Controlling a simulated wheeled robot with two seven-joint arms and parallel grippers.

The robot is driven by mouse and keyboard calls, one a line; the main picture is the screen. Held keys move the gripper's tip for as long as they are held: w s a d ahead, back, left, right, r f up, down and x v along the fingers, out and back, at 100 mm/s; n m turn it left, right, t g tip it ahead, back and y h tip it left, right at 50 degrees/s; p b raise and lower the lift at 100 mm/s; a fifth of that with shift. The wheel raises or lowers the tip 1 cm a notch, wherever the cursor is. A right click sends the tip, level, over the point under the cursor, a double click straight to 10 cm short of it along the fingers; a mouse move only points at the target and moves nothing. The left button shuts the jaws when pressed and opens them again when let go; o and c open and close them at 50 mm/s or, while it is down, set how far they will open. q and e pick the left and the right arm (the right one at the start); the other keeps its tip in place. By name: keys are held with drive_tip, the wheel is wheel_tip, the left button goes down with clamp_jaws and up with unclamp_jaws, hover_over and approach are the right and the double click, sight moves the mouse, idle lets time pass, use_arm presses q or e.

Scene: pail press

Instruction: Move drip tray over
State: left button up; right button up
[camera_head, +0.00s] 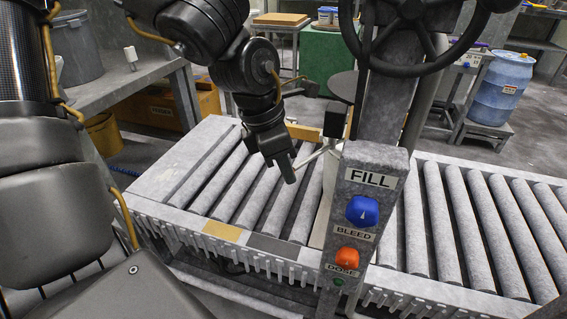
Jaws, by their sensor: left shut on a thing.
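My left gripper (285,172) reaches down over the roller conveyor, left of the FILL post. Its fingers are shut at the end of a thin pale bar (312,157), which runs right toward the post. The bar looks like part of the drip tray, but the tray itself is mostly hidden behind the post and I cannot make out its shape. A pale flat strip (322,208) lies among the rollers just left of the post. My right gripper is out of view.
The FILL post (365,215) carries a blue knob (362,210) and an orange knob (347,257), with a large handwheel above. Rollers (455,220) on both sides are bare. A blue drum (500,88) stands at the back right. A grey bin (77,48) stands at the left.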

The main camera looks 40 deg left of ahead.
use_arm(q)
drive_tip(key=shift+d, duration=0.1)
drive_tip(key=shift+s+d+f+b, duration=0.1)
drive_tip(key=shift+d+b, duration=0.25)
drive_tip(key=shift+b, duration=0.05)
drive_tip(key=shift+d, duration=0.5)
drive_tip(key=o, duration=0.9)
drive_tip(key=shift+d, duration=0.15)
drive_tip(key=p+v, duration=0.2)
drive_tip(key=v, duration=0.9)
drive_tip(key=shift+p, duration=0.4)
